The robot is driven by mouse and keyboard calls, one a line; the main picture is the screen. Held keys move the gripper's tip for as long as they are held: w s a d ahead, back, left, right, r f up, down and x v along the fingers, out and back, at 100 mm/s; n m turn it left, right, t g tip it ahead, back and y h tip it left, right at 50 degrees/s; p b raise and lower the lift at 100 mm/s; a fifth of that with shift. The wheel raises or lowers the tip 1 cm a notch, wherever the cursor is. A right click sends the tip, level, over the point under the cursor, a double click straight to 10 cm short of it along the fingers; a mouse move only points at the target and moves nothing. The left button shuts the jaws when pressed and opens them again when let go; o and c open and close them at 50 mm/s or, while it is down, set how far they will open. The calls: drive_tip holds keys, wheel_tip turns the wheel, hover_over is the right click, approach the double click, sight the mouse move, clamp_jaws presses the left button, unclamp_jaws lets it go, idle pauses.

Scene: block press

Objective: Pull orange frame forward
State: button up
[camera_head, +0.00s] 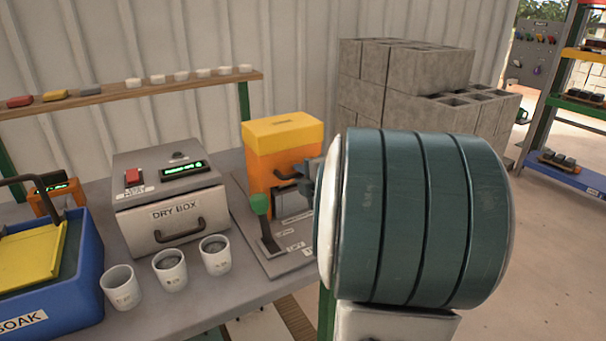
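The orange frame (264,165) is a box-like orange body with a yellow top, standing on a grey plate at the back right of the bench. A dark handle (287,186) sits on its front. My gripper (307,181) is at the right of this handle, close to it. My large teal arm link covers most of the gripper and the right side of the frame. I cannot tell whether the fingers touch the handle or whether they are open or shut.
A lever with a green knob (261,205) stands in front of the orange frame. The grey dry box (168,196), several white cups (170,269) and a blue soak tub (83,275) are to the left. Concrete blocks (403,70) are stacked behind.

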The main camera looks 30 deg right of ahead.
drive_tip(key=p+v, duration=0.1)
drive_tip(key=v, duration=1.3)
drive_tip(key=shift+w, duration=0.1)
drive_tip(key=w+r+m+g+h+p, duration=0.3)
drive_tip(key=m+h+p, duration=0.1)
drive_tip(key=m, duration=0.4)
drive_tip(key=s+a+f+m+g+y+p, duration=0.2)
drive_tip(key=s+a+m+g+p, duration=0.1)
drive_tip(key=a, duration=0.7)
drive_tip(key=s+a+f+m+g+y+p, duration=0.2)
drive_tip(key=s+a+m+g, duration=0.4)
drive_tip(key=a, duration=0.5)
drive_tip(key=shift+s+a+f+m+g+y+p, duration=0.25)
drive_tip(key=shift+s+f+g+y+p, duration=0.2)
drive_tip(key=shift+s, duration=0.4)
drive_tip(key=shift+d, duration=0.1)
